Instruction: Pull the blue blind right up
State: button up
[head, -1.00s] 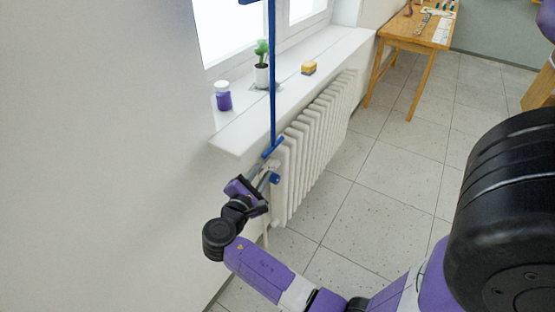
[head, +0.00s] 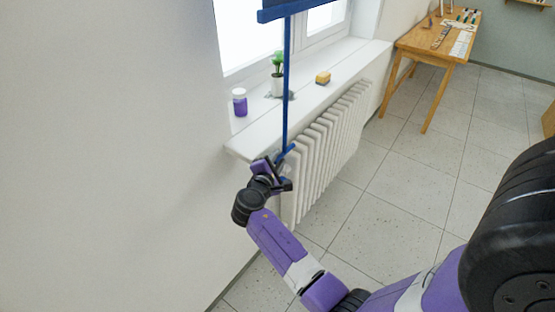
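The blue blind's bottom bar (head: 290,10) shows at the top edge of the head view, in front of the window. A thin blue pull rod (head: 286,85) hangs from it past the sill. The rod ends in a short blue crosspiece handle (head: 287,151) near the sill's front edge. My gripper (head: 283,164) is right at this handle, just below it, reaching up from the lower left. The fingers are small and overlap the handle and radiator, so I cannot tell whether they are open or closed on it.
A white radiator (head: 330,140) stands beneath, close to my gripper. A wooden table (head: 425,45) is at the back right. The tiled floor (head: 400,180) is clear.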

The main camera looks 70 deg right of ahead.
grip_shut()
dwell(1.4)
